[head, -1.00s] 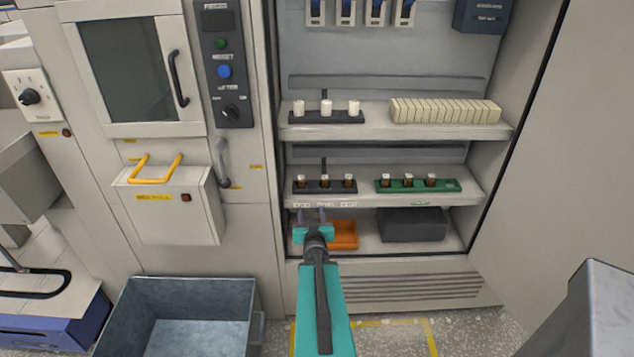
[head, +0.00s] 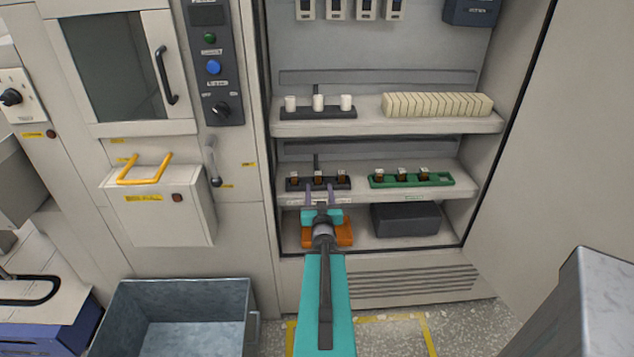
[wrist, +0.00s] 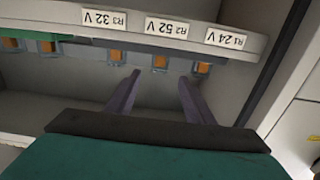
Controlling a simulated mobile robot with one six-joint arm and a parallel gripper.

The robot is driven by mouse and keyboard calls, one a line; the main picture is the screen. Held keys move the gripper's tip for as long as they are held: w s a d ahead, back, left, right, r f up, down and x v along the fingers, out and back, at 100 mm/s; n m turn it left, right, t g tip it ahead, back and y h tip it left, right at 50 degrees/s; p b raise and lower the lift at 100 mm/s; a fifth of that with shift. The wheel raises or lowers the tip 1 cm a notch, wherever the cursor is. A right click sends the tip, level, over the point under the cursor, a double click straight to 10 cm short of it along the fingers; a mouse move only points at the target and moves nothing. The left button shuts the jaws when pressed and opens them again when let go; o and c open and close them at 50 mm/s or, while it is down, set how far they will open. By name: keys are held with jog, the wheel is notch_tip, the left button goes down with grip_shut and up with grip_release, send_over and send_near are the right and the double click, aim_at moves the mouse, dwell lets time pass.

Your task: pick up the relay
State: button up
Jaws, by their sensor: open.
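Several small relays with brown bodies and pale tops stand on the lower shelf in the cabinet. Three are in a black rail (head: 330,187): a left relay (head: 294,180), a middle relay (head: 318,178) and a right relay (head: 341,178). Three more stand in a green rail (head: 440,181) to the right. My gripper (head: 319,192) is open and empty, just in front of the black rail. In the wrist view, which is upside down, its fingers (wrist: 158,79) point toward the middle relay (wrist: 160,62), by the label R2 52 V (wrist: 167,28). Contact is not visible.
The shelf's front edge (head: 460,194) runs close to my fingers. An orange bin (head: 342,239) and a dark grey box (head: 405,220) sit below. The upper shelf (head: 400,127) holds white cylinders and a cream row of blocks (head: 437,105). A metal bin (head: 175,290) stands on the floor.

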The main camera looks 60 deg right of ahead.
aim_at(318, 177)
jog(key=shift+w+d+f+b, duration=0.15)
jog(key=shift+w+d+b, duration=0.35)
jog(key=shift+b, duration=0.9)
jog(key=d+b, duration=0.1)
jog(key=b, duration=0.1)
jog(key=shift+w+b, duration=0.2)
jog(key=shift+b, duration=0.15)
jog(key=shift+w+d+r+p, duration=0.2)
jog(key=shift+w+d+p, duration=0.1)
jog(key=shift+d+p, duration=0.1)
jog(key=shift+p+x, duration=0.35)
jog(key=shift+x, duration=2)
jog(key=shift+w+d, duration=0.1)
jog(key=shift+d, duration=0.05)
jog(key=shift+f+p+x, duration=0.1)
jog(key=shift+p+x, duration=0.3)
jog(key=shift+x, duration=0.8)
jog(key=shift+f+p+x, duration=0.15)
jog(key=shift+p+x, duration=0.25)
jog(key=shift+x, duration=0.85)
jog(key=c, duration=1.1)
jog(key=shift+c, duration=0.2)
